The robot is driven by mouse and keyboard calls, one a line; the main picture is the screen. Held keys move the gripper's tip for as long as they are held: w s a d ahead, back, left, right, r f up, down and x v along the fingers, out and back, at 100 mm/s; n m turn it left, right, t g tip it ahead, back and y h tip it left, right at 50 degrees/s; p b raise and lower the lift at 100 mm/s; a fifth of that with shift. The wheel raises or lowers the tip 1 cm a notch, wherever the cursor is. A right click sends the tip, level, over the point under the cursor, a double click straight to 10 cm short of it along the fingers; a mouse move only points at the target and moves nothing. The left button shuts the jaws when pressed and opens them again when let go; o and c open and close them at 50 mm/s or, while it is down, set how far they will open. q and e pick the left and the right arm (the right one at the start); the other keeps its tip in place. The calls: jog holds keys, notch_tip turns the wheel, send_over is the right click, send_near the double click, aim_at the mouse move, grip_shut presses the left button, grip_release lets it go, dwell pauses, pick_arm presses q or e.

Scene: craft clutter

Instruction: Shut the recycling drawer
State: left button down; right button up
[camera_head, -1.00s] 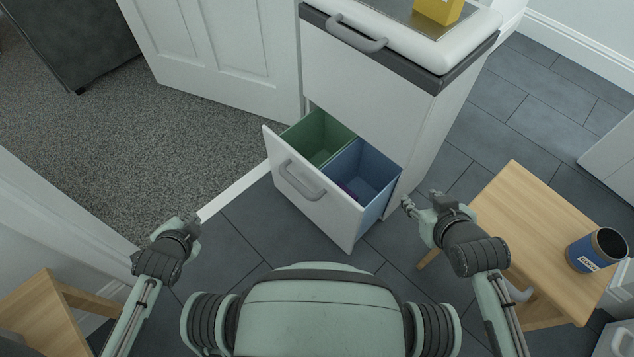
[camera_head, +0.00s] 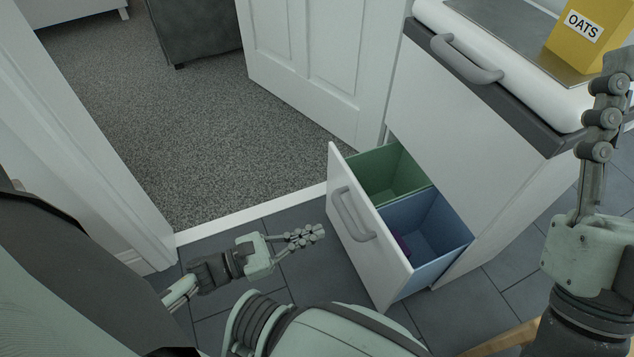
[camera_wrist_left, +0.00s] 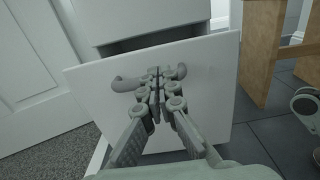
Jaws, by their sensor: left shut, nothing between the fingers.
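The recycling drawer (camera_head: 365,229) stands pulled out of the white cabinet, with a green bin (camera_head: 385,176) and a blue bin (camera_head: 432,228) inside. Its grey handle (camera_head: 352,214) is on the white front panel. My left gripper (camera_head: 318,231) is shut and empty, just in front of the panel, pointing at it; a small gap seems to show. In the left wrist view the shut fingers (camera_wrist_left: 155,85) overlap the middle of the handle (camera_wrist_left: 127,84); contact cannot be told. My right gripper (camera_head: 604,112) is raised at the right, seen edge-on, away from the drawer.
A purple item (camera_head: 403,245) lies in the blue bin. The cabinet's upper handle (camera_head: 466,60) is above the drawer. A yellow oats box (camera_head: 590,35) stands on top. A white door (camera_head: 315,65) is behind, and a wooden stool (camera_wrist_left: 262,45) stands right of the drawer in the left wrist view.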

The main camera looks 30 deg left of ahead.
aim_at(371, 211)
pick_arm(q)
jog(key=x, duration=1.1)
jog(key=shift+w+d, duration=0.1)
pick_arm(e)
jog(key=shift+s+d+r, duration=0.15)
jog(key=shift+s, duration=0.05)
